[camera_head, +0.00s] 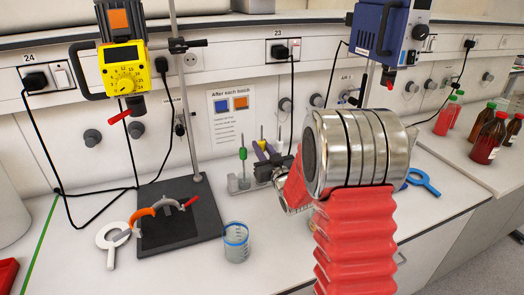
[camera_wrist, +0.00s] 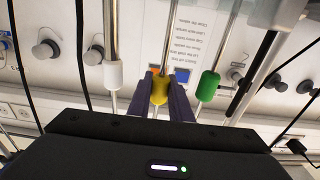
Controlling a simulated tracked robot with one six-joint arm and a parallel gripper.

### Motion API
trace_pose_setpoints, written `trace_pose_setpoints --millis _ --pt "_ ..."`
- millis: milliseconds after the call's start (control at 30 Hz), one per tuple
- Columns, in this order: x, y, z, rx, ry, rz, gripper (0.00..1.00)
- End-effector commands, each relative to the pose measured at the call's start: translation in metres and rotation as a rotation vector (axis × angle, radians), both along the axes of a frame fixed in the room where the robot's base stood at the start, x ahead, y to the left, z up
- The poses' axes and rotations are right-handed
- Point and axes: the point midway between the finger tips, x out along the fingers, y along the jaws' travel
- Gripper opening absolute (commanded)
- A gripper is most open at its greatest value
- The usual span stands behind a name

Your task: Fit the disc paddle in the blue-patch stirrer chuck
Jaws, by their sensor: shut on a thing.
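My gripper (camera_wrist: 160,92) is shut on a paddle shaft at its yellow collar (camera_wrist: 159,90) in the wrist view. Its purple fingers also show at the rack in the head view (camera_head: 263,149), partly behind my arm. The paddle's lower end is hidden, so I cannot tell if it is the disc paddle. A shaft with a green collar (camera_wrist: 208,86) and one with a white collar (camera_wrist: 113,75) stand on either side. The blue stirrer (camera_head: 380,30) hangs at upper right, with its chuck (camera_head: 387,78) underneath. Its blue patch is not clearly visible.
A low grey rack (camera_head: 240,184) is beneath the paddles. A yellow stirrer (camera_head: 124,70) with an orange patch hangs left above a black base plate (camera_head: 180,225). A beaker (camera_head: 236,242) stands in front. Red bottles (camera_head: 487,137) stand far right. My arm blocks the centre right.

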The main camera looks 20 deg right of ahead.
Motion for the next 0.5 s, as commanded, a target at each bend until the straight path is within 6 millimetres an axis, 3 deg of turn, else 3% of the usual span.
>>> trace_pose_setpoints --millis 500 --pt "0.0 0.001 0.037 -0.001 -0.002 0.001 0.0"
